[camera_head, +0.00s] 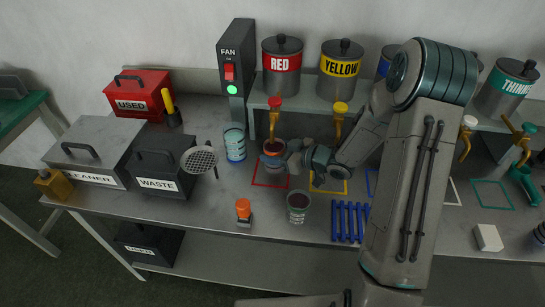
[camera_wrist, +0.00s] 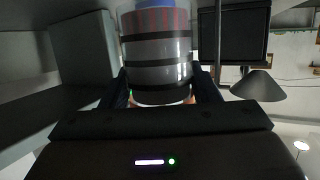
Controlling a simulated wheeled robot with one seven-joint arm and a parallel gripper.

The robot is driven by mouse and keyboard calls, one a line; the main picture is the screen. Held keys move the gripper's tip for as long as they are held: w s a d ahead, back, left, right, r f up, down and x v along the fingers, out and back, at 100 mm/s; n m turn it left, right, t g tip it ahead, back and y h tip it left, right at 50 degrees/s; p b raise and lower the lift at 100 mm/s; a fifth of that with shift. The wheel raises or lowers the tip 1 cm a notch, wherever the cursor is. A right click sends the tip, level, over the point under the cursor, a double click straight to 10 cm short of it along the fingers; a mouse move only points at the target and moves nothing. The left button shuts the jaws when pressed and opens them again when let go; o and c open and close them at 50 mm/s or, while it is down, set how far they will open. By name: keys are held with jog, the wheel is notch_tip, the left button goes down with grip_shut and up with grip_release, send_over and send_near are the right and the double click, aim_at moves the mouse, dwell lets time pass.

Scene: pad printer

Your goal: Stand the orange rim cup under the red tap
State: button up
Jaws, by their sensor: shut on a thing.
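My gripper (camera_head: 284,159) is shut on a cup (camera_head: 272,148) with a reddish-orange rim and dark inside. In the wrist view the cup (camera_wrist: 158,50) is a see-through grey cylinder with black bands, between my two fingers. In the head view it looks upright, just below the red tap (camera_head: 274,118), over the back part of the red square outline (camera_head: 270,184) on the bench. Whether its base touches the bench is hidden. The red tap hangs from the tin labelled RED (camera_head: 282,70).
The yellow tap (camera_head: 340,112) is close to my wrist on the right. A blue-banded clear cup (camera_head: 235,145) and a round mesh strainer (camera_head: 200,159) stand left. Another dark-filled cup (camera_head: 298,208), an orange-topped tool (camera_head: 243,210) and a blue rack (camera_head: 350,221) lie in front.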

jog(key=f, duration=0.1)
jog(key=a+f, duration=0.1)
jog(key=shift+w+f, duration=0.25)
jog(key=shift+f, duration=0.5)
jog(key=shift+d, duration=0.1)
jog(key=shift+f, duration=0.2)
jog(key=o, duration=1)
jog(key=shift+r, duration=0.1)
jog(key=shift+r, duration=0.25)
jog(key=v, duration=1.2)
